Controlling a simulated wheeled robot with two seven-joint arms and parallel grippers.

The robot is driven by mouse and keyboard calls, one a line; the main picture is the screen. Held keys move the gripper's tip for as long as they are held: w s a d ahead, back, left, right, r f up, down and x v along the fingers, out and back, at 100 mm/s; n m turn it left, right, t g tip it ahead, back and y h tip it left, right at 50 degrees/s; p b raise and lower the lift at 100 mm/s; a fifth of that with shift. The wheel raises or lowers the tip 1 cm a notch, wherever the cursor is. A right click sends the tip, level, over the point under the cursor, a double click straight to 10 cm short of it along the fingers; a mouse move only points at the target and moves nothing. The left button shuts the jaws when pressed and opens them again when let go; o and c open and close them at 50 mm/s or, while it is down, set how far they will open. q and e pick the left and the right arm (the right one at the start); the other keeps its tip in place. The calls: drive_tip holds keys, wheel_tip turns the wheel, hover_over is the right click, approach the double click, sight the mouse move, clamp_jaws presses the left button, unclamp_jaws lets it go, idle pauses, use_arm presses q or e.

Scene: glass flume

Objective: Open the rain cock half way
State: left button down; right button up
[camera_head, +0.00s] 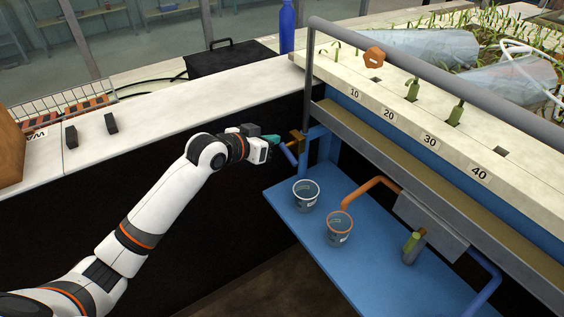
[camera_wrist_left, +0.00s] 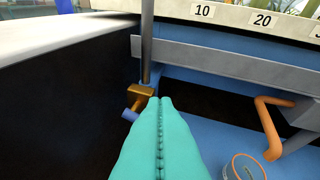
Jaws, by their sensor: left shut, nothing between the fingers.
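The rain cock (camera_head: 297,139) is a small brass body low on the grey upright pipe at the flume's near left corner. Its short blue lever (camera_head: 288,154) slants down to the left. In the left wrist view the brass body (camera_wrist_left: 141,95) and the blue lever (camera_wrist_left: 132,112) lie just beyond the fingertips, a little to the left. My left gripper (camera_head: 275,141) has teal fingers, shut together and empty, pointing at the cock. In the left wrist view the fingers (camera_wrist_left: 160,103) cover part of the space beside it. I cannot tell whether they touch it. My right gripper is not in view.
A blue shelf (camera_head: 275,194) below carries a clear cup (camera_head: 306,194) and an orange-rimmed cup (camera_head: 340,227). An orange pipe (camera_head: 372,184) bends over the latter. The white counter (camera_head: 180,106) edges the left side. The numbered flume edge (camera_head: 410,126) runs right.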

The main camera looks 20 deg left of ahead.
use_arm(q)
drive_tip(key=w+d+f+m+g+b, duration=0.1)
drive_tip(key=w+d+f+m+b, duration=0.1)
drive_tip(key=w+f+m, duration=0.4)
drive_tip(key=shift+w+f+g, duration=0.2)
drive_tip(key=shift+f+g, duration=0.2)
drive_tip(key=shift+f, duration=1.55)
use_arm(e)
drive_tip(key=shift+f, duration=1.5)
